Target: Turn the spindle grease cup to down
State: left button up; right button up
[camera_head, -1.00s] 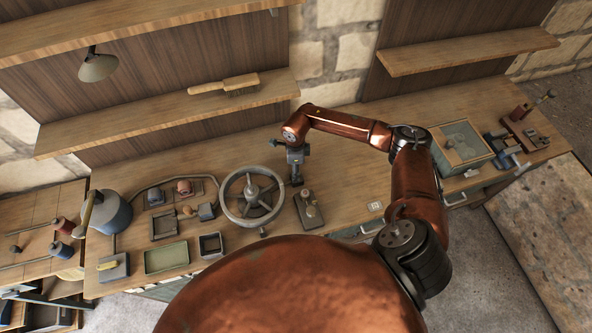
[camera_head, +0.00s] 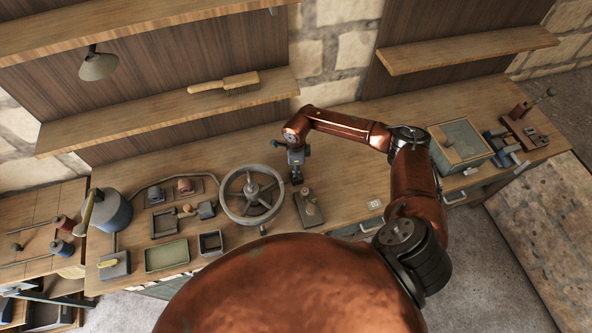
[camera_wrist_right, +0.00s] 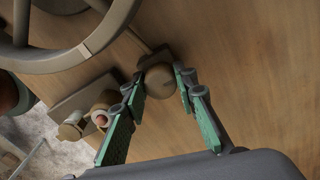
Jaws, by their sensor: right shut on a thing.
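In the right wrist view, a round brown knob (camera_wrist_right: 160,80), which looks like the spindle grease cup, sits between the two green-padded fingers of my right gripper (camera_wrist_right: 160,85). The gripper is shut on it. A short dark block and a thin rod show just behind the knob. In the head view, my right gripper (camera_head: 296,172) points down beside the right of the spoked handwheel (camera_head: 252,194). The knob is hidden by the gripper there. The wheel's rim (camera_wrist_right: 100,38) also shows in the right wrist view. My left gripper is not in view.
A small plate with upright fittings (camera_head: 309,209) stands just in front of my right gripper. Trays (camera_head: 167,256) and small blocks lie left of the wheel. A glass-topped box (camera_head: 461,147) stands at right. The bench between my gripper and that box is mostly clear.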

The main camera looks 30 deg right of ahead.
jog(key=shift+m, duration=0.4)
jog(key=shift+c, duration=0.3)
jog(key=m+b, duration=0.1)
jog(key=m, duration=0.2)
jog(key=shift+b, duration=0.35)
jog(key=m+b, duration=0.1)
jog(key=m, duration=0.8)
jog(key=shift+b, duration=0.3)
jog(key=m, duration=0.4)
jog(key=shift+m, duration=0.3)
jog(key=o, duration=1.2)
jog(key=shift+d, duration=0.1)
jog(key=shift+c, duration=0.2)
